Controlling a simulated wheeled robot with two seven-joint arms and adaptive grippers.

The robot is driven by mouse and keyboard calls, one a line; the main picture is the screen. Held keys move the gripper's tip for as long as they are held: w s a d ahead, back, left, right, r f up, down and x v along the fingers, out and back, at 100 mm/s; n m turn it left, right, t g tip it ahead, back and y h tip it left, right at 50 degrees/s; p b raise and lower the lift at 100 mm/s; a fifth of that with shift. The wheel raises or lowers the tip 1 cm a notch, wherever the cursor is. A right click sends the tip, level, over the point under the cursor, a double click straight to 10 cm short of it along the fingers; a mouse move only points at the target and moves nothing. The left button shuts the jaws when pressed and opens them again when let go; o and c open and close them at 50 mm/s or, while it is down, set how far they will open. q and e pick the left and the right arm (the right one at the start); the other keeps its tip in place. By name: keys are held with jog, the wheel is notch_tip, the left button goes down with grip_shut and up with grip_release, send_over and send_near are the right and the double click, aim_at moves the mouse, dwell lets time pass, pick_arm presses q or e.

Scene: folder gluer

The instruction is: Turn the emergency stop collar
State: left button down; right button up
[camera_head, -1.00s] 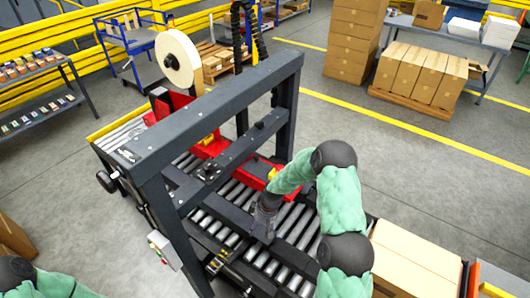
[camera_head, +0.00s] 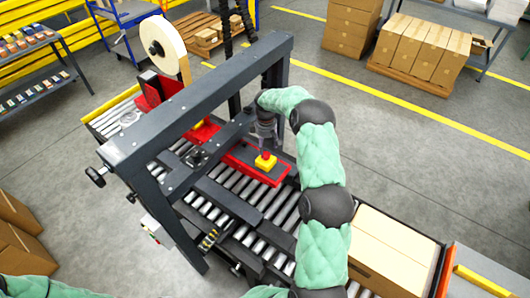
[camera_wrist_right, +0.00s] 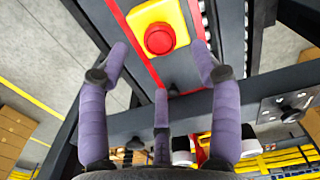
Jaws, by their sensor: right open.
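The emergency stop, a red mushroom button on a yellow box (camera_head: 265,164), sits on the red and black bar over the rollers. In the right wrist view its round red button (camera_wrist_right: 159,39) is at top centre, on the yellow housing (camera_wrist_right: 176,16). I cannot make out a separate collar. My right gripper (camera_head: 266,142) is close above and behind the button in the head view. In the right wrist view its purple fingers (camera_wrist_right: 160,62) are spread and empty, with the button beyond the tips, apart from them. My left gripper is out of view.
The dark machine frame (camera_head: 190,110) spans the roller conveyor (camera_head: 215,210), near my right arm. A carton (camera_head: 390,255) lies on the conveyor at right. A small white control box (camera_head: 152,228) hangs on the frame's near side.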

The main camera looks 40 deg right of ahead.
aim_at(266, 154)
notch_tip(266, 154, down, 6)
dwell(0.4)
jog(key=c, duration=1.1)
